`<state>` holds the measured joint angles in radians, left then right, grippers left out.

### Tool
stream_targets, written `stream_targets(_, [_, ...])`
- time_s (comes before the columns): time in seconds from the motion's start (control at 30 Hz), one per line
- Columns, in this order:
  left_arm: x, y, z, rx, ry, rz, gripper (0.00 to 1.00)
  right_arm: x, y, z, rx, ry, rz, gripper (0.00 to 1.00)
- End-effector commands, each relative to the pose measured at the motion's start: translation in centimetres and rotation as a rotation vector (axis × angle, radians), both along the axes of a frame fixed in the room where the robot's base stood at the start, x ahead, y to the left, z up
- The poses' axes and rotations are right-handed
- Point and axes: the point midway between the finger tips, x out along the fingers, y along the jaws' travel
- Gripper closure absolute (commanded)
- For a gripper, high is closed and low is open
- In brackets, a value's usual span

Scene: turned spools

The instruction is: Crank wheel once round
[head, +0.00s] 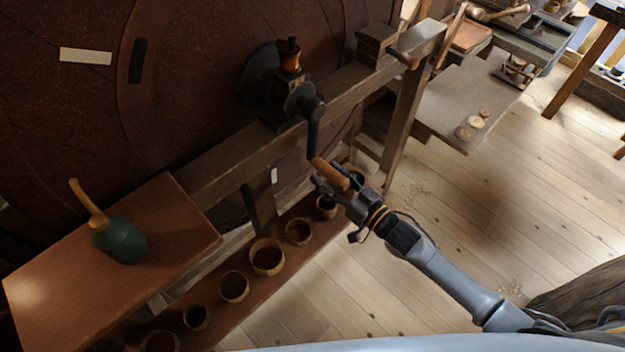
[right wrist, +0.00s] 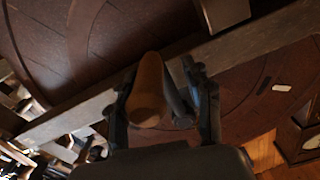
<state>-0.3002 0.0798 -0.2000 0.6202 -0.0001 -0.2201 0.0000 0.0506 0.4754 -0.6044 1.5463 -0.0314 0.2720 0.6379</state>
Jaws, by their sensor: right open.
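A crank with a dark metal arm (head: 314,138) hangs down from a dark hub (head: 300,100) mounted on a wooden beam. Its orange-brown wooden handle (head: 328,173) is at the lower end. Behind it is a large dark brown wheel-like face (head: 190,90) with curved bands. My right gripper (head: 336,186) is at the handle. In the right wrist view the handle (right wrist: 150,88) lies between the open fingers of my right gripper (right wrist: 162,105), with space beside it on the right. I cannot tell whether a finger touches it. My left gripper is not in view.
A wooden beam (head: 240,155) runs below the hub. A green mallet (head: 120,240) lies on a board (head: 175,225) at left. Several wooden cups (head: 266,256) stand on a low shelf below the beam. A grey bench (head: 455,90) is at right. The plank floor (head: 480,200) is mostly clear.

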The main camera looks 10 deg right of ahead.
Motion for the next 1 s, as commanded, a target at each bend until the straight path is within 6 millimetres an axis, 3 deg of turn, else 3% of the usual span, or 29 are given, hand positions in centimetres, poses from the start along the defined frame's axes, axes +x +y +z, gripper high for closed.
stream_targets(0.1, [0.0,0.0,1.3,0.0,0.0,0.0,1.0,-1.4,1.6,0.3,0.065,0.056,0.013,0.58])
stream_targets(0.5, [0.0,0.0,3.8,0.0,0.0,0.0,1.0,-3.5,4.4,1.6,0.257,0.198,0.017,0.58])
stream_targets(1.0, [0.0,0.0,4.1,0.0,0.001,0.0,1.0,-3.7,4.7,1.8,0.297,0.229,0.012,0.58])
